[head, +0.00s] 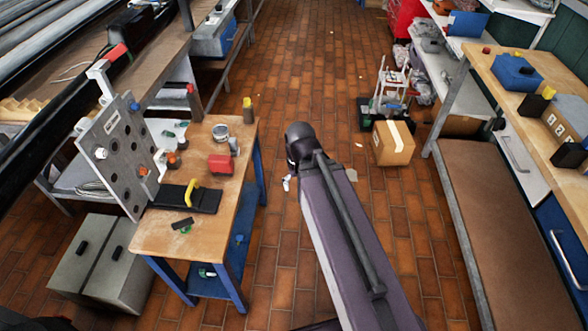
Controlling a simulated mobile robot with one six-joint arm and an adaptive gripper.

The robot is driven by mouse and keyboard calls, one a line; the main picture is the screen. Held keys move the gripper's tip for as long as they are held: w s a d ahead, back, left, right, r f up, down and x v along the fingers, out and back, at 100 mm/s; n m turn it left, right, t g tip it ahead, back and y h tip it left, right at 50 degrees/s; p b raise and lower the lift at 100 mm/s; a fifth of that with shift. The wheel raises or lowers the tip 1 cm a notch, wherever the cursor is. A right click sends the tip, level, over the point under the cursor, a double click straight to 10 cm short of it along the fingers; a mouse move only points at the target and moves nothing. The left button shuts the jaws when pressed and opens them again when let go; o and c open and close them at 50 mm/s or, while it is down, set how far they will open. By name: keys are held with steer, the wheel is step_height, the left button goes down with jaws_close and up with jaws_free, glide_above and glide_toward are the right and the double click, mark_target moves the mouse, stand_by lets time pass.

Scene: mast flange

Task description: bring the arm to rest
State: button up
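My arm (345,240) reaches up from the bottom edge of the head view, over the tiled floor to the right of the small workbench (165,235). Its dark rounded joint (300,135) is the farthest part that shows clearly. A small pale piece shows beside the arm just below that joint; I cannot tell what it is. My gripper cannot be made out, and whether it holds anything does not show.
The workbench carries an upright grey perforated plate (122,150), a red block (221,163) and a yellow handle on a black base (185,197). A cardboard box (393,143) stands on the floor. A long bench (490,65) lines the right.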

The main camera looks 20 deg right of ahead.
step_height(320, 180, up, 7)
steer(key=p, duration=0.7)
steer(key=shift+r, duration=0.2)
steer(key=shift+o, duration=0.4)
stand_by(0.7)
steer(key=shift+w, duration=0.1)
steer(key=w+a+f+m+b, duration=0.2)
steer(key=w+a+m, duration=0.9)
steer(key=w, duration=0.2)
steer(key=w+a+f+m+b, duration=0.3)
steer(key=w+a+m, duration=0.8)
steer(key=w+a, duration=0.1)
steer(key=shift+w+f, duration=0.35)
steer(key=shift+w, duration=0.15)
